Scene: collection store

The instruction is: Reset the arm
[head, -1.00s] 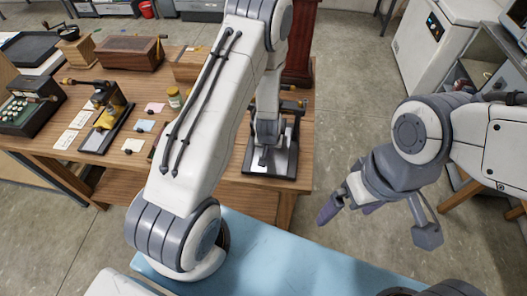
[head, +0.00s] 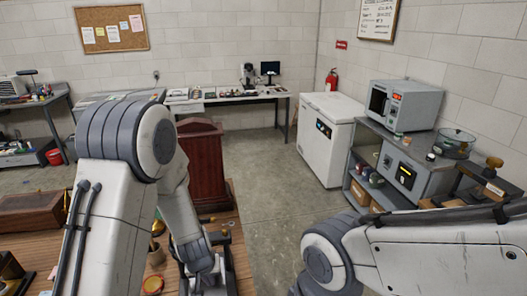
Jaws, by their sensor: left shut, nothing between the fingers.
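My left arm rises from the lower left, bends at the elbow, and reaches down to the wooden table (head: 236,262). My left gripper (head: 207,282) is small near the bottom edge. It is shut with nothing held, over or in front of a dark device on the table; whether they touch cannot be told. My right arm comes in from the right and bends down out of the picture, so the right gripper is not in view.
A wooden lectern-like stand (head: 203,165) is behind the table. A white chest freezer (head: 325,143) and a grey shelf unit (head: 395,160) with an oven-like box (head: 403,104) stand at the right. The concrete floor (head: 262,195) between is clear.

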